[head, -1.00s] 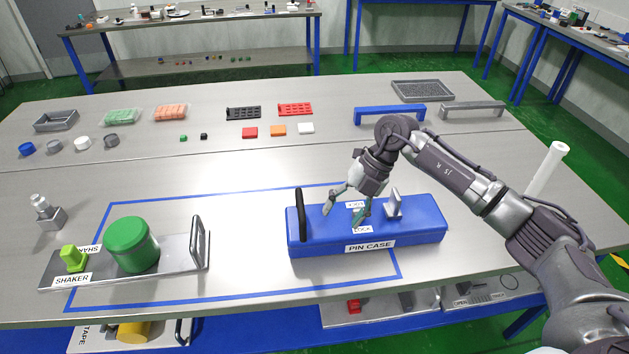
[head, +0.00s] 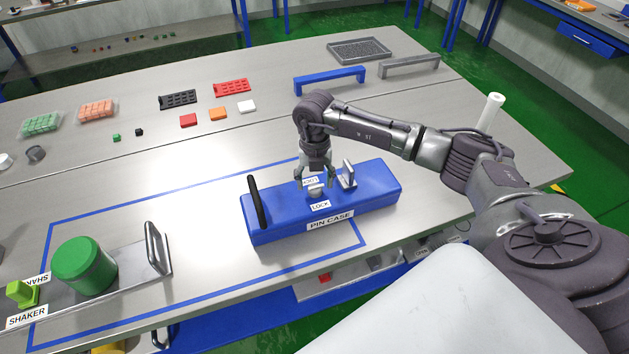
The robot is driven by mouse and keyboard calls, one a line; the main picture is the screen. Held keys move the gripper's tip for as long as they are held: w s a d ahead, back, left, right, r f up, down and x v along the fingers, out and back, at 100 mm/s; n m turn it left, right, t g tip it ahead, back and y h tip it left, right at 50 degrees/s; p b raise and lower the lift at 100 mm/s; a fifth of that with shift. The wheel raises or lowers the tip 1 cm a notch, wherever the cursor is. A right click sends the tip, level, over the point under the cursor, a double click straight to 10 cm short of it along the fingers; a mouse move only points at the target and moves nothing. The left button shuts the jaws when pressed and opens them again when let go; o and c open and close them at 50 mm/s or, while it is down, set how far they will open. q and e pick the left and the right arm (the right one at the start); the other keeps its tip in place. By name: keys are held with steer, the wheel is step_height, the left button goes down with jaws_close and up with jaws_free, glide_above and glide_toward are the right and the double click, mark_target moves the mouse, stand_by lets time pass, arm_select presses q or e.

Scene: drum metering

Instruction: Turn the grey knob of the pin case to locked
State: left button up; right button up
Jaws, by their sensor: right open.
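Whether the fingers touch the knob I cannot tell. A black handle (head: 257,203) and a grey handle (head: 348,173) stand on the case at either side. My left gripper is not in view.
The shaker tray (head: 125,262) with a green drum (head: 84,266) and a light-green piece (head: 22,293) stands at the left. Blue (head: 329,80) and grey (head: 409,66) bar handles lie at the back. A white cylinder (head: 490,112) stands at the right.

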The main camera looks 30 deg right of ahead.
steer(key=shift+f, duration=1)
steer(key=c, duration=1.1)
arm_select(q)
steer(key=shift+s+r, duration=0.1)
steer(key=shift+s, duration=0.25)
arm_select(e)
steer(key=shift+c, duration=0.2)
